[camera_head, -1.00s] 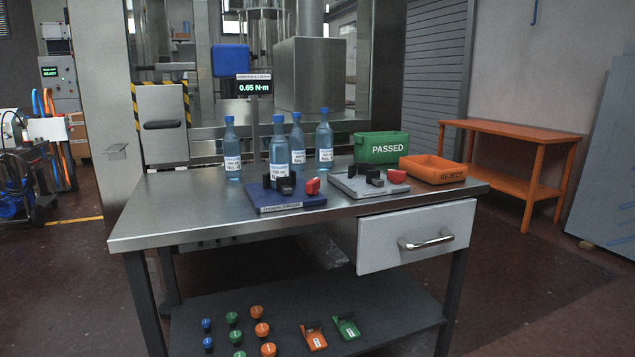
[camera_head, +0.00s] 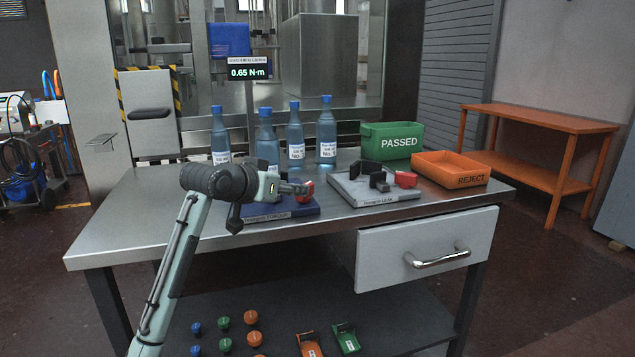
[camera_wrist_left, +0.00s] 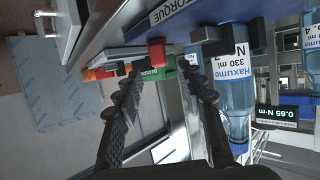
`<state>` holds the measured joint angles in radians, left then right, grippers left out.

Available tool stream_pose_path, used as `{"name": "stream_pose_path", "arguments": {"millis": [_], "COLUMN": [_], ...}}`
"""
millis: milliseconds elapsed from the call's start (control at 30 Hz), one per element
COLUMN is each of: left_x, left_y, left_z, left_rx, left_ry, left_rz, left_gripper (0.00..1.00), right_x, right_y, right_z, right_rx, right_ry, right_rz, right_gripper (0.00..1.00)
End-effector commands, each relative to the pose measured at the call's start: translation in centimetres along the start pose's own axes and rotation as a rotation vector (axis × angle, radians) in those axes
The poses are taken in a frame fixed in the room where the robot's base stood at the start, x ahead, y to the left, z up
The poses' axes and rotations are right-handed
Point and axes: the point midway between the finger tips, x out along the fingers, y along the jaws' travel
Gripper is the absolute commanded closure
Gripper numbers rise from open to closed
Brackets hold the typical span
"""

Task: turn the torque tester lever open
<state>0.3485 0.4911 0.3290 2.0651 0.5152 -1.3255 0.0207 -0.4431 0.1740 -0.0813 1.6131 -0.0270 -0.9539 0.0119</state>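The torque tester is a dark blue base (camera_head: 300,208) at the front of the steel table, with black jaws and a red lever (camera_head: 306,192). Its label reads TORQUE in the left wrist view, where the red lever (camera_wrist_left: 156,52) also shows. My left gripper (camera_head: 297,188) is at the lever in the head view, hiding part of the tester. In the left wrist view my left gripper (camera_wrist_left: 162,73) has its fingers apart, with the lever just beyond and between the tips; contact cannot be told. A bottle (camera_head: 267,138) stands at the tester, its bottom hidden by my arm. My right gripper is not in view.
A grey fixture (camera_head: 375,193) with another red part (camera_head: 406,179) sits right of the tester. Several blue bottles (camera_head: 326,135) stand behind. A green PASSED bin (camera_head: 378,152) and orange REJECT tray (camera_head: 455,166) are at the right. A display (camera_head: 249,72) reads 0.65 N·m.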

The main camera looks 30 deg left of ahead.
Motion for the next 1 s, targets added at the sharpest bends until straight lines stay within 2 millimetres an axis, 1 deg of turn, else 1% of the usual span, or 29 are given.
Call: {"name": "stream_pose_path", "arguments": {"millis": [67, 167, 400, 500, 667, 900, 933, 1000], "left_x": [0.4, 1.5, 5.4, 6.7, 7.7, 7.8, 7.8, 7.8], "left_y": [0.0, 0.0, 0.1, 0.0, 0.0, 0.0, 0.0, 0.0], "left_z": [0.0, 0.0, 0.0, 0.1, 0.1, 0.1, 0.1, 0.1], "left_rx": [-0.001, -0.003, -0.002, -0.003, 0.0, 0.001, 0.001, 0.001], "left_ry": [-0.001, -0.001, -0.002, -0.003, -0.001, -0.001, -0.001, -0.001], "left_rz": [0.0, 0.0, 0.001, 0.001, 0.0, 0.0, 0.0, 0.0], "left_gripper": [0.6, 0.6, 0.6, 0.6, 0.6, 0.6, 0.62, 0.7], "right_x": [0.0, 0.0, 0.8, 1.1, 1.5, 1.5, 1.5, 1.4], "right_y": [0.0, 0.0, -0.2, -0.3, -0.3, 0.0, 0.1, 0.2], "right_z": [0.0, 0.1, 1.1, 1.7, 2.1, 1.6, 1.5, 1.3], "right_rx": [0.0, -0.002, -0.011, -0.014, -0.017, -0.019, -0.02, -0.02], "right_ry": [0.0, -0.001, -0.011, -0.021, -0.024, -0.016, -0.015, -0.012], "right_rz": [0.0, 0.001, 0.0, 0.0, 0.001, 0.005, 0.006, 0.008], "right_gripper": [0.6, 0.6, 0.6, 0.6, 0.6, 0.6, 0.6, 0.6]}}
